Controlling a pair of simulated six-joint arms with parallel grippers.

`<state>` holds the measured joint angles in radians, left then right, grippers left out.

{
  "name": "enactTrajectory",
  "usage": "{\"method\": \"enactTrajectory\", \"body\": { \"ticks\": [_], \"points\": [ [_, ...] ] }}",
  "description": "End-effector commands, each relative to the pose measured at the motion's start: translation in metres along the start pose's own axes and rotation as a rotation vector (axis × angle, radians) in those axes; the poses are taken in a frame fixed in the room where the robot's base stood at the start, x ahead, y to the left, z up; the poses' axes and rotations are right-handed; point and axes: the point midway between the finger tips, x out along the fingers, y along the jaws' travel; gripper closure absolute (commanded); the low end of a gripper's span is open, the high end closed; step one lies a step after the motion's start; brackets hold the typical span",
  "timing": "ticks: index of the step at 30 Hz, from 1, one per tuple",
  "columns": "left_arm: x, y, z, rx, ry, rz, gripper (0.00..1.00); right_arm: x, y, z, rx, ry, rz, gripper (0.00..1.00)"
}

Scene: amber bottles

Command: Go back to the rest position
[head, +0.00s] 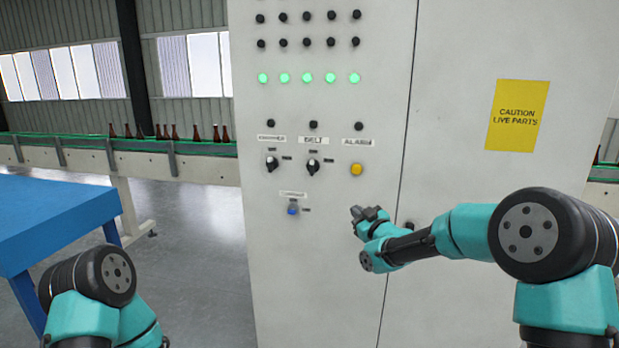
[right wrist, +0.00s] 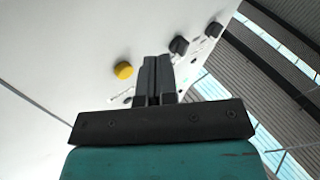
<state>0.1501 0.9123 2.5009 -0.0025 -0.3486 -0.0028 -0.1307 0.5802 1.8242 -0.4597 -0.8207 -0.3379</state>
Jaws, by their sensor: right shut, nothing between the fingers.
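My right gripper (head: 369,214) is in front of the control cabinet (head: 330,260), below the yellow button (head: 356,169) under the ALARM label. Its fingers (right wrist: 153,78) are shut and empty in the right wrist view, with the yellow button (right wrist: 123,70) to their left and apart from them. My right arm (head: 470,228) reaches in from the right. My left arm (head: 95,285) shows only in part at the bottom left; its gripper is out of view.
The cabinet carries two black knobs (head: 313,166), a blue button (head: 292,211) and a row of lit green lamps (head: 309,78). A blue table (head: 60,215) stands at the left. Amber bottles (head: 174,132) stand on a conveyor (head: 200,146) behind.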

Motion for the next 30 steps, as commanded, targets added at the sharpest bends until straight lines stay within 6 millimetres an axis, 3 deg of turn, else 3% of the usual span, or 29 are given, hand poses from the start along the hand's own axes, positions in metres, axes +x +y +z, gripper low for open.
{"method": "enactTrajectory", "body": {
  "ticks": [1,6,11,15,20,24,30],
  "points": [
    [0.000,0.000,0.000,0.000,0.000,0.000,0.68,-0.008,-0.009,0.031,0.040,-0.065,-0.009,1.00],
    [0.000,0.000,0.000,0.000,0.000,0.000,0.68,-0.045,-0.040,0.121,0.182,-0.275,-0.031,1.00],
    [0.000,0.000,0.000,0.000,0.000,0.000,0.68,-0.092,-0.074,0.197,0.317,-0.476,-0.043,1.00],
    [0.000,0.000,0.000,0.000,0.000,0.000,0.68,-0.143,-0.106,0.254,0.437,-0.656,-0.046,1.00],
    [0.000,0.000,0.000,0.000,0.000,0.000,0.68,-0.211,-0.146,0.307,0.577,-0.868,-0.043,1.00],
    [0.000,0.000,0.000,0.000,0.000,0.000,0.68,-0.278,-0.182,0.341,0.699,-1.060,-0.035,1.00],
    [0.000,0.000,0.000,0.000,0.000,0.000,0.68,-0.378,-0.234,0.365,0.870,-1.334,-0.013,1.00]
  ]
}}
